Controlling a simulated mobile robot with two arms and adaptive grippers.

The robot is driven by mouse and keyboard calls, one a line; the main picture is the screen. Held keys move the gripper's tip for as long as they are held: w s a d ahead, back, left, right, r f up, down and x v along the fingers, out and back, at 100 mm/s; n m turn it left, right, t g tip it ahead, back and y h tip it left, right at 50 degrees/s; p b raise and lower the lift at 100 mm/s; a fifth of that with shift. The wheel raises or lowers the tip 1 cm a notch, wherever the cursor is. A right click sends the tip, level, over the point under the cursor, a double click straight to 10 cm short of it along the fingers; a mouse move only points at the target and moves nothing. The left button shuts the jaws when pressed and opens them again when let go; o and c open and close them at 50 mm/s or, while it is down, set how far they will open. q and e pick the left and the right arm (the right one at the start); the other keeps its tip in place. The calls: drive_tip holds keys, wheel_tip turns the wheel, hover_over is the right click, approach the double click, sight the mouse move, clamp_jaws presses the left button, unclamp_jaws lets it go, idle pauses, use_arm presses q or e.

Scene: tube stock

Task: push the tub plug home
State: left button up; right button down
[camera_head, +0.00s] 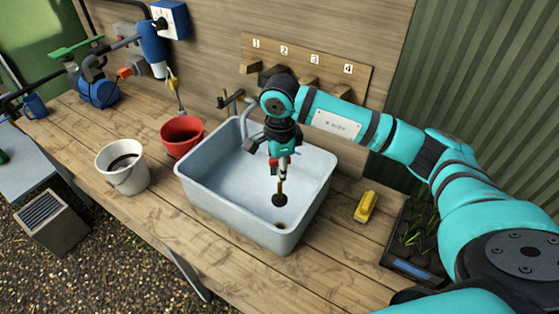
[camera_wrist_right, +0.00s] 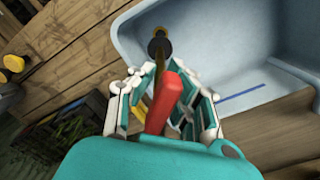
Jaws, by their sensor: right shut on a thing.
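The grey-blue tub (camera_head: 190,187) stands on the bench. Its drain (camera_head: 280,225) shows as a small brownish ring in the floor near the front right corner. My right gripper (camera_head: 281,174) points down inside the tub, shut on the plug (camera_head: 279,200), a dark disc on a thin brass-coloured stem. In the head view the disc appears just behind the drain; its height over the floor is hard to tell. The right wrist view shows the disc (camera_wrist_right: 160,48) beyond the fingertips and a red piece (camera_wrist_right: 165,100) between the fingers. My left gripper is out of view.
A red bucket (camera_head: 181,147) and white bucket (camera_head: 136,177) stand left of the tub. A tap (camera_head: 232,99) is at its back edge. A yellow object (camera_head: 366,206) and a plant tray (camera_head: 404,270) lie right.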

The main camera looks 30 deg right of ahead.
sight(279, 201)
wheel_tip(279, 201, down, 7)
drive_tip(key=shift+w+f+b, duration=0.1)
drive_tip(key=shift+f+b, duration=0.05)
drive_tip(key=shift+b, duration=0.45)
drive_tip(key=shift+f, duration=0.8)
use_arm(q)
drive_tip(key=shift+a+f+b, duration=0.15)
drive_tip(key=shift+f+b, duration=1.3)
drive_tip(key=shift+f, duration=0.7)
use_arm(e)
drive_tip(key=shift+f, duration=2.3)
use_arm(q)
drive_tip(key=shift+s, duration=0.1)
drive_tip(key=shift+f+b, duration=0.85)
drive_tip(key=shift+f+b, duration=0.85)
use_arm(e)
drive_tip(key=shift+f, duration=0.8)
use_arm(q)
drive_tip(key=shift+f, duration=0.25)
